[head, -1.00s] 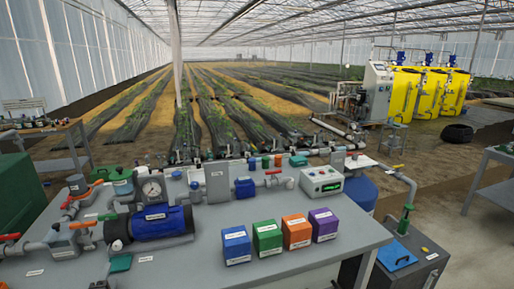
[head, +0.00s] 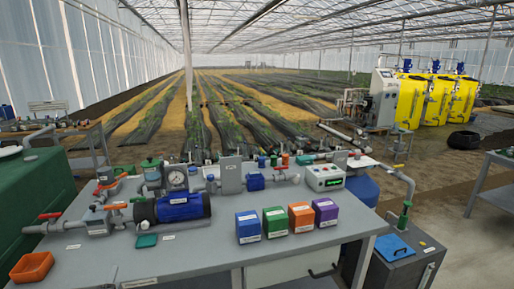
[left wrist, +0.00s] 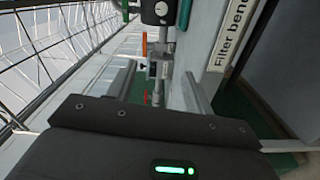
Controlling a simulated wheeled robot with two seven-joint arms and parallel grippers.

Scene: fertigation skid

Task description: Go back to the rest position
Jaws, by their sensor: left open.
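My left gripper (left wrist: 160,80) shows in the left wrist view. Its two grey fingers stand apart with nothing held between them. Past the fingers are grey pipe fittings with orange and green parts, and a white "Filter bench" label (left wrist: 230,38) is at the upper right. Neither gripper shows in the head view, and my right gripper is in no frame.
A grey side table (head: 492,200) stands right, with floor between.

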